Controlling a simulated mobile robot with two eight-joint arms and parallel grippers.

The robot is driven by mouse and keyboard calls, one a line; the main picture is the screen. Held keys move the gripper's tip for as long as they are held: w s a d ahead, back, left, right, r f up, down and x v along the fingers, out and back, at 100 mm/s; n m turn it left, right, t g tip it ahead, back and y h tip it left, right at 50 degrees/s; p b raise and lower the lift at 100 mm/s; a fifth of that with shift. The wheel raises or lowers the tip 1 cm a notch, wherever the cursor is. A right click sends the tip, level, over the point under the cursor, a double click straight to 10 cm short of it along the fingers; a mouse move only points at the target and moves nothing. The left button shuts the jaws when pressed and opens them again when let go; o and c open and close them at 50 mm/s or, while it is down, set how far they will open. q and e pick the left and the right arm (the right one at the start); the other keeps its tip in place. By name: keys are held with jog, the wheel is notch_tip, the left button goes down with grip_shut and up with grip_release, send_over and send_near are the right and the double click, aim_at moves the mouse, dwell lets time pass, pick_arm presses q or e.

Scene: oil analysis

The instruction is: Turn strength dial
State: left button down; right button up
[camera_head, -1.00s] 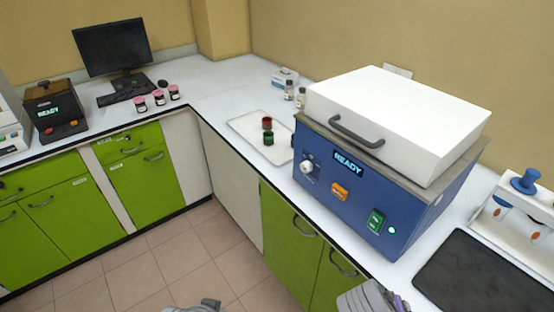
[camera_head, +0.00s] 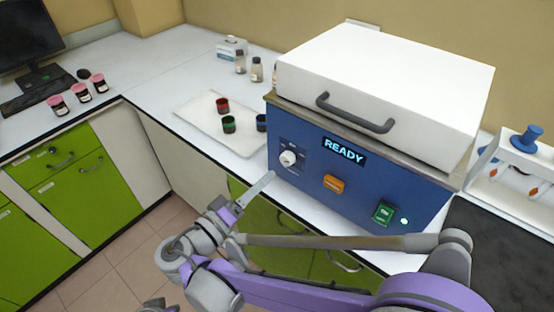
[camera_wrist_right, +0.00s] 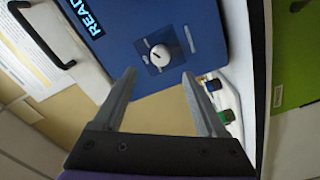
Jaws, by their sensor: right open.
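The strength dial is a round white knob on the blue front of the machine (camera_head: 330,195), left of the lit READY display. The dial (camera_head: 288,158) shows unobstructed in the head view. In the right wrist view the dial (camera_wrist_right: 160,55) lies just beyond the fingertips, roughly centred between them, with a dark pointer mark on its face. My right gripper (camera_head: 268,178) is open and empty, a little below and left of the dial. Its two spread fingers (camera_wrist_right: 158,74) look apart from the knob. My left gripper is not clearly shown.
The machine's white lid (camera_head: 390,85) is closed, with a dark handle. An orange switch (camera_head: 333,184) and a green switch (camera_head: 383,212) sit right of the dial. A white tray (camera_head: 195,115) with small coloured jars stands to its left.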

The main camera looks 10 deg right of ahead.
aim_at(284, 161)
jog(key=x, duration=0.8)
jog(key=shift+w+d, duration=0.2)
jog(key=shift+w, duration=0.05)
grip_shut()
